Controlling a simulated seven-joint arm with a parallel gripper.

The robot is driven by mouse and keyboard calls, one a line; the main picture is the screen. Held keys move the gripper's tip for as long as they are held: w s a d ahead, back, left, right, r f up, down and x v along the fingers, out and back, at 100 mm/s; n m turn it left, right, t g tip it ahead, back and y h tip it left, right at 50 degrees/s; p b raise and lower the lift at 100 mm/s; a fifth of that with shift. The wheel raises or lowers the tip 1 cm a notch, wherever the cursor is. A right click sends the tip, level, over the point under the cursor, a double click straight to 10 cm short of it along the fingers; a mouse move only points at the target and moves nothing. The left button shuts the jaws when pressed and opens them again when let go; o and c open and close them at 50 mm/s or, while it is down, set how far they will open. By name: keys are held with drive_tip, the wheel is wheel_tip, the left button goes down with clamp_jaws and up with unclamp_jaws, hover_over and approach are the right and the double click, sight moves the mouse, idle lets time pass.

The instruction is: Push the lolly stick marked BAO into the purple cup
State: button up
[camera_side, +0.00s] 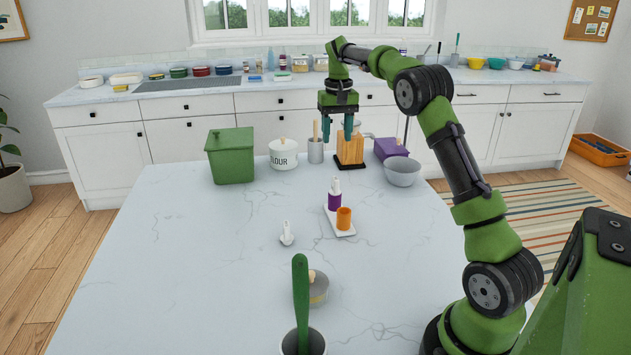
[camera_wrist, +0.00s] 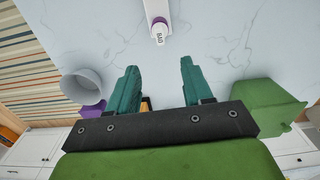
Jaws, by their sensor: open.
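The purple cup (camera_side: 334,202) stands on a white tray (camera_side: 343,230) on the counter, behind an orange cup (camera_side: 344,218). A white lolly stick (camera_side: 335,186) stands upright in the purple cup, with its upper part showing above the rim. In the wrist view its top end (camera_wrist: 159,37) reads BAO, with a little purple beside it. How deep it sits is hidden. My gripper (camera_side: 338,136) is open and empty, raised beyond the tray near the back of the counter. In the wrist view its fingers (camera_wrist: 159,66) are apart, with the stick ahead of them.
A small white object (camera_side: 287,234) is left of the tray. At the back are a green bin (camera_side: 231,156), a flour pot (camera_side: 283,154), a wooden block (camera_side: 350,149), a purple box (camera_side: 390,148) and a grey bowl (camera_side: 402,172). The counter's left part is clear.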

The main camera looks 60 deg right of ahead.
drive_tip(key=shift+r, duration=1.5)
